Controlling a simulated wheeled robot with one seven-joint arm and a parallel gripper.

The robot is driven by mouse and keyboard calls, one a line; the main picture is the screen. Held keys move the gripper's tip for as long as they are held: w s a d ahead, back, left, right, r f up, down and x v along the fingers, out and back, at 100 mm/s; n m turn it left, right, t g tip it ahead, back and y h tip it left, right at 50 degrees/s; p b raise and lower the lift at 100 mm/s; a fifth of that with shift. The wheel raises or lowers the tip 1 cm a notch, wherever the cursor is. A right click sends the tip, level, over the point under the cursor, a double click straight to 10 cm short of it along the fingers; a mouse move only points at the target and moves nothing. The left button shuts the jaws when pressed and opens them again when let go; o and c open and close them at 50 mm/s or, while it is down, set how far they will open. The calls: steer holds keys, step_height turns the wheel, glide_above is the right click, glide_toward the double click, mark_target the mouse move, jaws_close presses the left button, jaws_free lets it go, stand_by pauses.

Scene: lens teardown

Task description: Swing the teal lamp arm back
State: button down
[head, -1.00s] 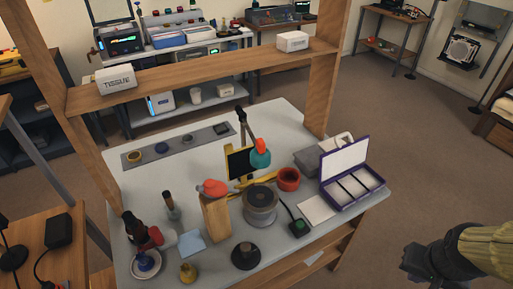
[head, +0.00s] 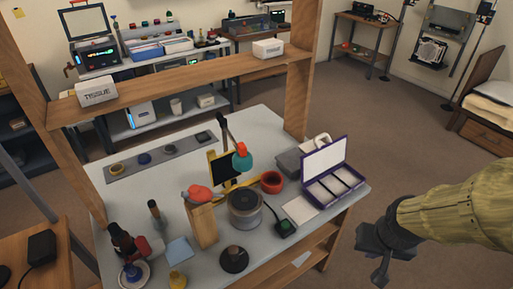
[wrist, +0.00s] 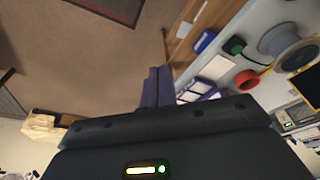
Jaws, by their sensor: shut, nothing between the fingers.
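The teal lamp head (head: 242,162) with a red-orange top sits on a dark lamp arm (head: 224,130) above the middle of the white workbench (head: 260,122). It hangs beside a black panel in a yellow frame and behind a grey cylinder. My gripper (head: 378,278) is off the bench's right side, over the floor, well apart from the lamp. In the wrist view, my gripper's fingers (wrist: 157,88) are together and empty. The lamp is not clearly visible in the wrist view.
An open purple case (head: 345,200) stands at the bench's right edge. A grey cylinder (head: 245,208), a red bowl (head: 271,182) and a wooden block (head: 203,226) crowd the middle. A wooden shelf (head: 180,78) with two tissue boxes spans above the back. Floor to the right is clear.

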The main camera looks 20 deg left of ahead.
steer(key=w+a+r+m+t+y+p, duration=0.1)
steer(key=w+a+r+t+y+p, duration=0.15)
steer(key=w, duration=0.85)
steer(key=w+a+r+t+y+p, duration=0.1)
steer(key=w+a+r+t+p, duration=0.2)
steer(key=w, duration=0.7)
steer(key=w+a+y+p, duration=0.2)
steer(key=w+a+y, duration=0.2)
steer(key=a+y, duration=0.35)
steer(key=s+a+r+g+y+p, duration=0.2)
steer(key=s+a+g+y, duration=0.3)
steer(key=a+g+y, duration=0.1)
steer(key=shift+a+r+g+y, duration=0.2)
steer(key=shift+r+g+y, duration=0.15)
steer(key=shift+y, duration=0.15)
steer(key=shift+a, duration=0.1)
